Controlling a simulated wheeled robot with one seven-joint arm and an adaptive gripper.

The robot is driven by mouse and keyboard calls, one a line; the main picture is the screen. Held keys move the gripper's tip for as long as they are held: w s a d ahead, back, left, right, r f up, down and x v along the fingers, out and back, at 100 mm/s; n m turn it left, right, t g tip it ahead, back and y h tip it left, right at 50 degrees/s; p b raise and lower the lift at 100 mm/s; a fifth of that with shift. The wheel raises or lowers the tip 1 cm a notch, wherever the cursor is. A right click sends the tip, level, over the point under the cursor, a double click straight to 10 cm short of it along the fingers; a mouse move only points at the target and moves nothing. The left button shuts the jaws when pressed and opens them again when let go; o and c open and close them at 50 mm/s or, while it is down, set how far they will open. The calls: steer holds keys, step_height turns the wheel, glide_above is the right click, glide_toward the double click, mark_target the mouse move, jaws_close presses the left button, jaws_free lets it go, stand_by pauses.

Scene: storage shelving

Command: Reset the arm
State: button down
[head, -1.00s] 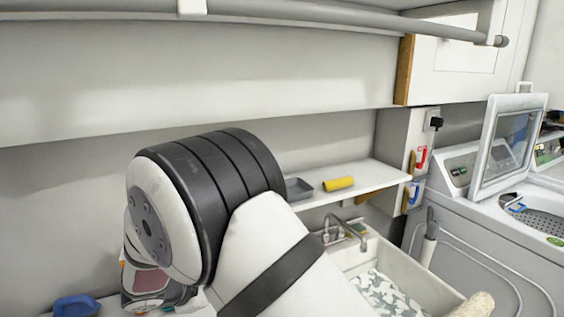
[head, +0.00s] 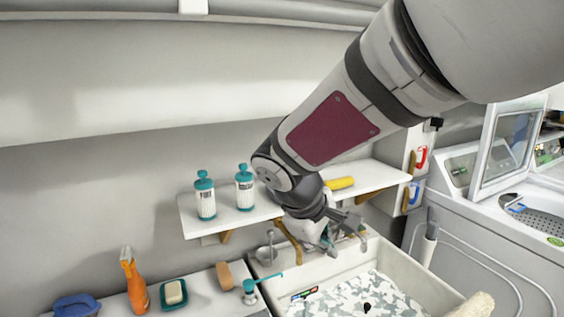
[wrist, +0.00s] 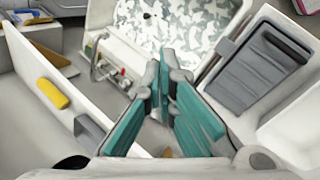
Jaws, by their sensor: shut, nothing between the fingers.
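My gripper (head: 322,232) hangs at the end of my arm in the middle of the head view, in front of the wall shelf and above the back of the sink. In the wrist view its teal-padded fingers (wrist: 166,78) are shut with nothing between them. My arm comes in from the upper right and slants down to the left. It hides part of the shelf and the wall.
The shelf (head: 230,218) bears two teal-topped bottles and a yellow roll (head: 340,183). A washing machine (head: 480,230) stands at the right.

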steer(key=s+d+r+m+y, duration=0.2)
steer(key=s+d+m, duration=0.3)
steer(key=s, duration=0.6)
steer(key=s+d+r+m+y, duration=0.2)
steer(key=s+d+m, duration=0.3)
steer(key=s, duration=0.6)
steer(key=shift+d+r+t, duration=0.4)
steer(key=shift+r, duration=0.3)
steer(key=shift+s+a, duration=0.1)
